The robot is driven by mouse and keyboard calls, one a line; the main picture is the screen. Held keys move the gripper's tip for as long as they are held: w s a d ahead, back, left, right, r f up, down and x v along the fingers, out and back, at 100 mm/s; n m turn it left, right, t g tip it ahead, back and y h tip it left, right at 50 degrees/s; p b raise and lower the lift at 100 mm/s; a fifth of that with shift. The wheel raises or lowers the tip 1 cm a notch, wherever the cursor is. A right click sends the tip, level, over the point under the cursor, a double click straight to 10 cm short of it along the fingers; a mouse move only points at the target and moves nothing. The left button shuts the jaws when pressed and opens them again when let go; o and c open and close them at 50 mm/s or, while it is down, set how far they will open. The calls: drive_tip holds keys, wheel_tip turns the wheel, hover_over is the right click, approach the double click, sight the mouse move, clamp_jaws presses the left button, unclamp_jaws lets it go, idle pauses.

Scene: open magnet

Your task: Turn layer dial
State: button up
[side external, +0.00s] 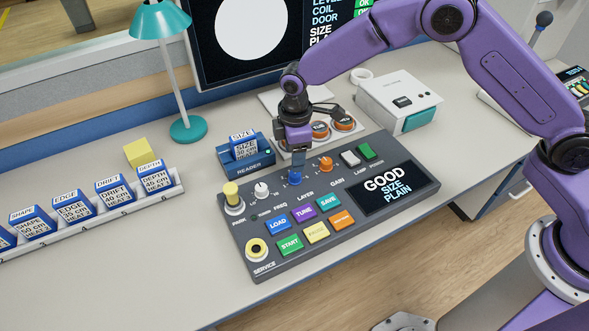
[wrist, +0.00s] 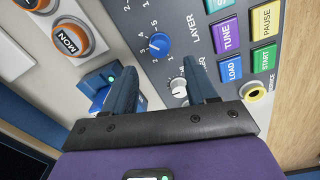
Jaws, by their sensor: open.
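The layer dial is a small blue knob (side external: 294,178) on the grey control panel (side external: 262,262), with a printed number scale around it. In the wrist view the dial (wrist: 159,43) lies just beyond my fingertips, in line with the gap between them, next to the word LAYER. My gripper (side external: 298,153) points down just above and behind the dial in the side view. In the wrist view my gripper (wrist: 162,68) is open, with nothing between its fingers. Whether the fingertips touch the dial is not clear.
A white knob (side external: 261,190) and an orange knob (side external: 326,163) flank the dial. The blue reader (side external: 237,163) with its SIZE block and orange-topped buttons (side external: 344,123) stand behind the panel. The panel screen (side external: 391,187) reads GOOD SIZE PLAIN. The tabletop at front left is clear.

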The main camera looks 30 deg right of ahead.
sight(295, 177)
wheel_tip(295, 177, down, 7)
drive_tip(key=shift+w+r, duration=0.1)
drive_tip(key=shift+c, duration=0.3)
drive_tip(key=c, duration=1)
